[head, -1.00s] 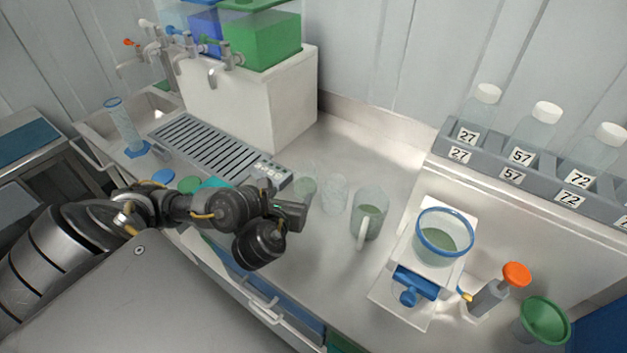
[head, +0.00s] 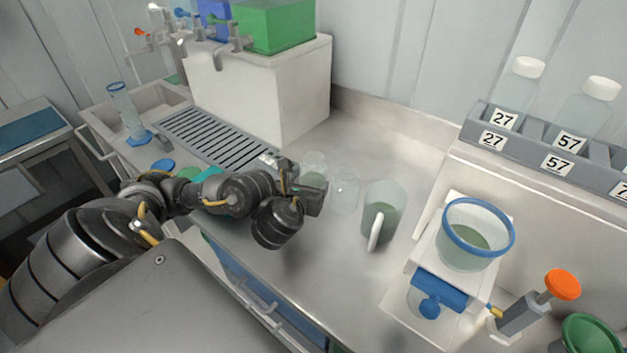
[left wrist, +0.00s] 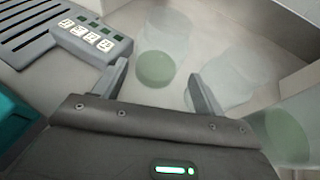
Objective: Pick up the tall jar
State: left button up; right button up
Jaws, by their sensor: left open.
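A clear, tall-looking glass jar (head: 314,162) with a little green liquid stands on the grey worktop, partly hidden behind my left gripper in the head view. In the left wrist view this jar (left wrist: 160,40) stands upright just beyond the fingertips, roughly in line with the gap. My left gripper (head: 318,196) is open and empty, low over the worktop; its two spread fingers show in the left wrist view (left wrist: 158,80). I see no contact with the jar. My right gripper is not in view.
An empty-looking clear vessel (head: 345,193) stands close right of the jar. A handled jug (head: 381,218) with green liquid is further right, then a blue-rimmed vessel (head: 475,240) on a white stand. A drain grate (head: 215,138) and labelled button block (left wrist: 92,38) lie left.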

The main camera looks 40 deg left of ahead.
aim_at(309, 179)
pick_arm(q)
jog(key=shift+b+x, duration=1)
jog(key=shift+x, duration=1.25)
jog(key=shift+w+a+f, duration=0.15)
jog(key=shift+w+a, duration=0.05)
jog(key=shift+w, duration=0.25)
jog(key=shift+c, duration=0.4)
jog(key=c, duration=0.6)
jog(key=shift+c, duration=0.2)
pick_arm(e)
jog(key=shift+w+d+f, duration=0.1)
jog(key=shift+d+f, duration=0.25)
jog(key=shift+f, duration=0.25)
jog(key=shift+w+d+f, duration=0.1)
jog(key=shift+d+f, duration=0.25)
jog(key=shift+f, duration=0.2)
